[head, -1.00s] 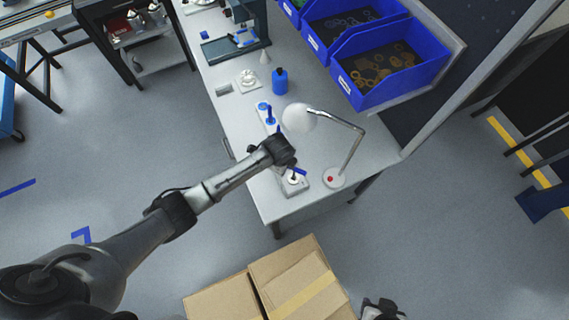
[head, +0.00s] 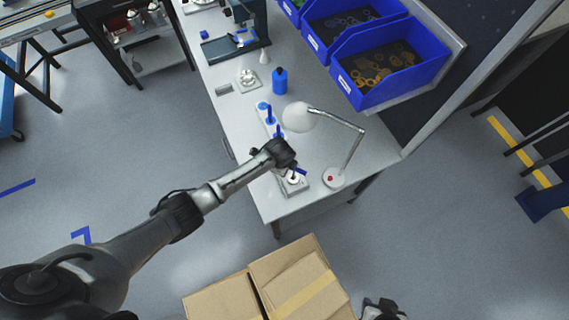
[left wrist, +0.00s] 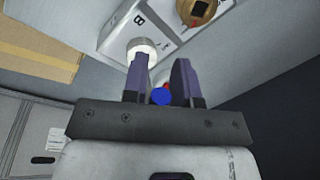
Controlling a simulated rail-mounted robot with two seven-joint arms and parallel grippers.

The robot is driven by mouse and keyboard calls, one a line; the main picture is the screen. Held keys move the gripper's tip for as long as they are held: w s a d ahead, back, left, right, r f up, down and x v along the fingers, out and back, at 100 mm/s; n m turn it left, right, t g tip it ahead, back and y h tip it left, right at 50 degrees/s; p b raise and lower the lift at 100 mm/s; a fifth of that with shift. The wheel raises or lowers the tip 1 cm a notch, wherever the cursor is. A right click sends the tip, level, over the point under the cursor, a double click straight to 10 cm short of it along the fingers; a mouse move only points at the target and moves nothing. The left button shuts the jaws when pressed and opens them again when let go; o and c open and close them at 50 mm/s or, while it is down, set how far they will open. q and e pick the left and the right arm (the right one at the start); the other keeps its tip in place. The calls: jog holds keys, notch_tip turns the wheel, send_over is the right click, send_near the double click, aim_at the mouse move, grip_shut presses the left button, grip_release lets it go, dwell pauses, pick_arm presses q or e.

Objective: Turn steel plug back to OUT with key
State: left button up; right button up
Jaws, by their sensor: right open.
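The grey housing (head: 301,189) stands near the front end of the bench, with a pale round plug (head: 293,180) on top. In the left wrist view a panel marked B (left wrist: 119,29) carries a pale plug (left wrist: 143,46), partly behind a finger, and a brass plug (left wrist: 199,10). My left gripper (head: 291,168) is low over the housing. In the left wrist view its fingers (left wrist: 160,75) stand close on both sides of the key's blue handle (left wrist: 160,97), seen end-on. The blue handle (head: 301,171) also shows beside the gripper. The key's shaft is hidden. My right gripper (head: 382,308) is open and empty at the bottom edge.
A white lamp (head: 298,117) stands close to the right of the gripper, its base (head: 334,178) beside the housing. Blue pegs on a pale plate (head: 268,117), a blue bottle (head: 280,82) and blue bins (head: 390,75) are farther back. Cardboard boxes (head: 295,275) are in front.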

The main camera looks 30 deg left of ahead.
pick_arm(q)
grip_shut()
jog(key=shift+r+n+p, duration=0.2)
jog(key=shift+n+p, duration=0.4)
jog(key=shift+p, duration=0.1)
jog(key=shift+f+n+p, duration=0.1)
jog(key=shift+n+p, duration=0.2)
jog(key=shift+n, duration=0.3)
